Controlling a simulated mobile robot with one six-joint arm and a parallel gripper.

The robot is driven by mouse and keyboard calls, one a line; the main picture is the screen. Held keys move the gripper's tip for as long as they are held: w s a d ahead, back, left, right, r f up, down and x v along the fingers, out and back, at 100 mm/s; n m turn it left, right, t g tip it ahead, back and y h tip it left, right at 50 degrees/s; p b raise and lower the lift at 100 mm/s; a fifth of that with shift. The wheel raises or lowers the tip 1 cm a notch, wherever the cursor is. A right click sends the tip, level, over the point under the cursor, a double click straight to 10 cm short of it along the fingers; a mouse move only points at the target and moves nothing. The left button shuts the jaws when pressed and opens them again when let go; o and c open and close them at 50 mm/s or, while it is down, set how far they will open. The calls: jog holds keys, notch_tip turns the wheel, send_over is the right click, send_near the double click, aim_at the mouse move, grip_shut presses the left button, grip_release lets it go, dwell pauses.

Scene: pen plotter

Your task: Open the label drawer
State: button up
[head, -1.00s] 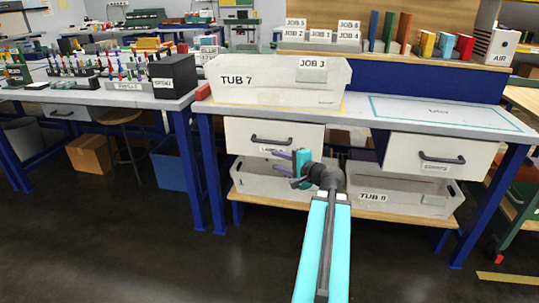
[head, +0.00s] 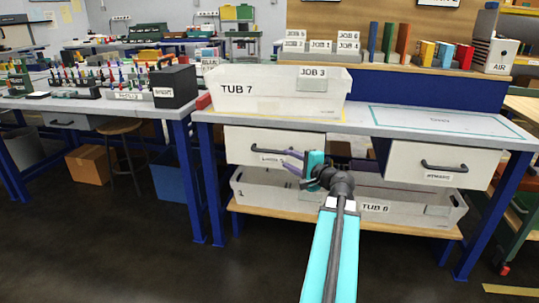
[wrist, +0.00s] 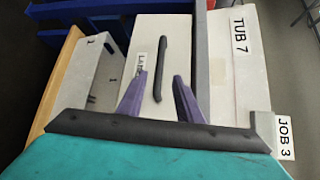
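The label drawer (head: 240,147) is the white left drawer under the bench top, with a dark bar handle (head: 268,150) and a small label partly hidden by my gripper. It looks shut. My gripper (head: 286,160) has two purple fingers, apart and empty, just in front of the drawer's right half, by the handle's right end. In the wrist view, turned sideways, the drawer front (wrist: 178,30), its handle (wrist: 160,68) and a label beginning "LAB" (wrist: 140,72) show ahead. The handle lies ahead of the gap between the fingers (wrist: 160,82); I see no contact.
Tub 7 (head: 270,105) stands on the bench above the drawer. A second drawer (head: 405,160) at right stands out from the bench. Tub 8 (head: 395,210) and another clear tub sit on the lower shelf (head: 330,222). The floor in front is clear.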

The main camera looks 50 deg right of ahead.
aim_at(273, 152)
jog(key=shift+b+x, duration=1.65)
jog(key=shift+x, duration=4.3)
